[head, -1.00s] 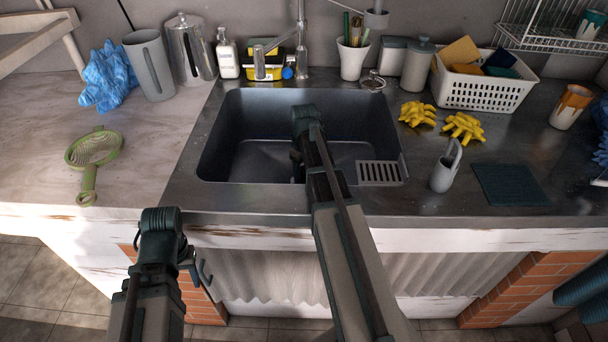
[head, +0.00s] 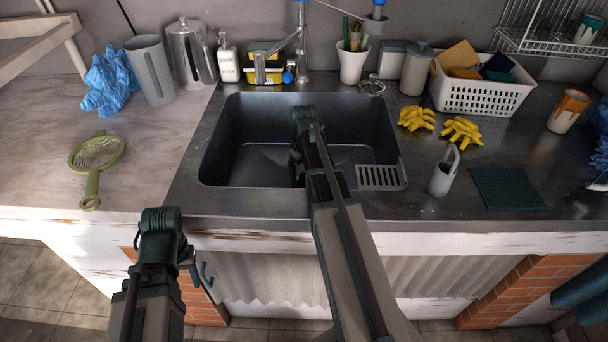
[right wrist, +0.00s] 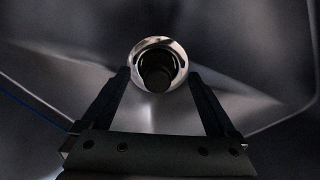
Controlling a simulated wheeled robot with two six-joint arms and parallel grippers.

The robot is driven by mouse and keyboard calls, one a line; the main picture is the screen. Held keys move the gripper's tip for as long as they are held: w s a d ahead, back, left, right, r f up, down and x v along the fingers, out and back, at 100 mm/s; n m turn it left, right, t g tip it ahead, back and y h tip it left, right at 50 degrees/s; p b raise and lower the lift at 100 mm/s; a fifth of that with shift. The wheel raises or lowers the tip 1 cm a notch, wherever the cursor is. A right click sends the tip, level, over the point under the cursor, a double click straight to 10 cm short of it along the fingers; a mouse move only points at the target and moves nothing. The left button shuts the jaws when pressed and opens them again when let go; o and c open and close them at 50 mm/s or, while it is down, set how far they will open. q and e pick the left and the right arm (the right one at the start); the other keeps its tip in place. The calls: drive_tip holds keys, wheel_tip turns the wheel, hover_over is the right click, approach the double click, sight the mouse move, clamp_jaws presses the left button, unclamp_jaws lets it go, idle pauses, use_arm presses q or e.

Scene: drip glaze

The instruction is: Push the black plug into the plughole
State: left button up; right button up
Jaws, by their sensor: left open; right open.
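The black plug (right wrist: 157,78) shows in the right wrist view as a dark round shape within the shiny metal ring of the plughole (right wrist: 173,46). It sits toward the near side of the ring, with a dark gap beyond it. I cannot tell how deep it sits. My right gripper (right wrist: 160,78) is open, its two fingers apart on either side of the ring. In the head view my right arm reaches down into the dark sink (head: 250,165) and hides the plug and plughole. My left gripper (head: 187,258) is open and empty, low in front of the counter.
The sink walls surround my right gripper. A grey slotted rack (head: 381,177) lies at the sink's front right corner. The tap (head: 301,45) stands behind the sink. A green strainer (head: 97,155) lies on the left counter; yellow gloves (head: 461,131) lie to the right.

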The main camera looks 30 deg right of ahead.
drive_tip(key=r+p, duration=0.2)
drive_tip(key=r, duration=0.1)
drive_tip(key=r+p, duration=0.5)
drive_tip(key=r, duration=0.1)
drive_tip(key=shift+a+p, duration=0.35)
drive_tip(key=shift+p, duration=0.05)
drive_tip(key=s+a+r+n+p, duration=0.1)
drive_tip(key=a+r+n+p, duration=0.4)
drive_tip(key=a+r+p, duration=1.1)
drive_tip(key=shift+s+a+r+n+p, duration=0.2)
drive_tip(key=shift+r+n+p, duration=0.2)
drive_tip(key=shift+r+p, duration=0.4)
drive_tip(key=shift+w, duration=0.1)
drive_tip(key=s+a+m, duration=0.1)
drive_tip(key=s+a, duration=0.2)
drive_tip(key=a, duration=0.1)
drive_tip(key=s+a+m, duration=0.1)
drive_tip(key=s+a, duration=0.2)
drive_tip(key=s, duration=0.1)
drive_tip(key=shift+s+a+h, duration=0.3)
drive_tip(key=shift+a, duration=0.1)
drive_tip(key=s+a+m, duration=0.2)
drive_tip(key=s+a, duration=0.3)
drive_tip(key=s, duration=0.2)
drive_tip(key=shift+s+a+m+h, duration=0.25)
drive_tip(key=shift+s+m+h, duration=0.05)
drive_tip(key=shift+m, duration=0.1)
